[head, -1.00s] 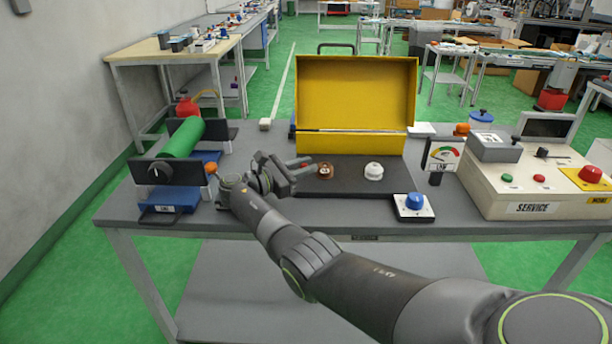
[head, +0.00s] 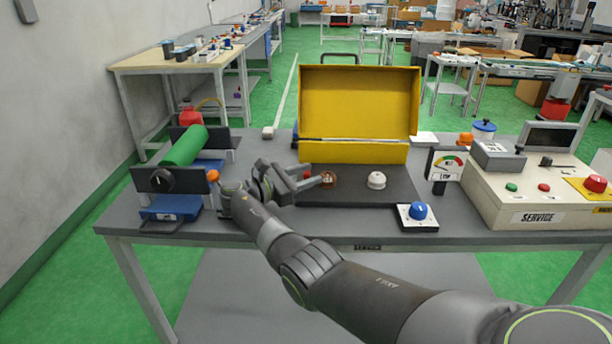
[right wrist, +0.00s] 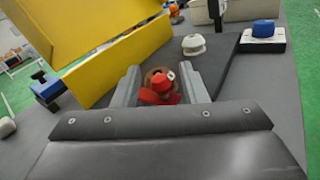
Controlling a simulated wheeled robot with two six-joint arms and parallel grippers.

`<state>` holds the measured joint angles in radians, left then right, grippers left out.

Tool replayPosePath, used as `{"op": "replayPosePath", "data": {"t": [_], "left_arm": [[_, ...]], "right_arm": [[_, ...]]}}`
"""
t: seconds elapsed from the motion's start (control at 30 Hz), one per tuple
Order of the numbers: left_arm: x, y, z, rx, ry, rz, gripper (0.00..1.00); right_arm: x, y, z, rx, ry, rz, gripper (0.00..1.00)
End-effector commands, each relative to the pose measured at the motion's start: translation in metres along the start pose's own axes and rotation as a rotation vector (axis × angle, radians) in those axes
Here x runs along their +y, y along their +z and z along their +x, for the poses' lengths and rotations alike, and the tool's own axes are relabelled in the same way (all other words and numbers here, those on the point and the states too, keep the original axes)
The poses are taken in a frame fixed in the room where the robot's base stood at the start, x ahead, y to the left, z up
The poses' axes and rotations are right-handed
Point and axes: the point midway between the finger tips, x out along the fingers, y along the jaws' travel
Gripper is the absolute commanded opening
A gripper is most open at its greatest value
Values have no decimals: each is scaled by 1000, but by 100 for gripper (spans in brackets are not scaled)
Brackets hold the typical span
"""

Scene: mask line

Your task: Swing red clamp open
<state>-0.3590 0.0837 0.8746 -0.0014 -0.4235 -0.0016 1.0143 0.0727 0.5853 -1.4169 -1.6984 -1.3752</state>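The red clamp (right wrist: 160,92) shows in the right wrist view as a red knob and bar beside a brown round piece (right wrist: 160,75). In the head view only a small red part (head: 307,175) shows, partly hidden by my fingers, left of the brown piece (head: 328,178). My right gripper (head: 316,174) reaches in low over the dark mat. In the right wrist view its two fingers (right wrist: 160,70) are apart, one on each side of the clamp, with gaps visible. I cannot tell whether either finger touches it. My left gripper is not in view.
An open yellow case (head: 358,105) stands behind the dark mat (head: 380,195). A white knob (head: 376,180) and a blue button (head: 418,211) are to the right. A green roller fixture (head: 185,147) stands left, a service console (head: 525,190) far right.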

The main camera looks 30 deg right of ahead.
Motion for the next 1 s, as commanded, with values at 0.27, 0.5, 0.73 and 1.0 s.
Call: {"op": "replayPosePath", "data": {"t": [0.27, 0.5, 0.73, 1.0], "left_arm": [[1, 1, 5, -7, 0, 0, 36], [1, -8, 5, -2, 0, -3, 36], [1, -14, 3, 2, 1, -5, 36], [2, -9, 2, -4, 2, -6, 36]], "right_arm": [[0, -2, -32, 2, 2, -1, 39], [1, -2, -67, 1, 2, -1, 39], [0, 0, -76, 0, 1, 1, 39], [0, 0, -75, 0, 0, 0, 39]]}}
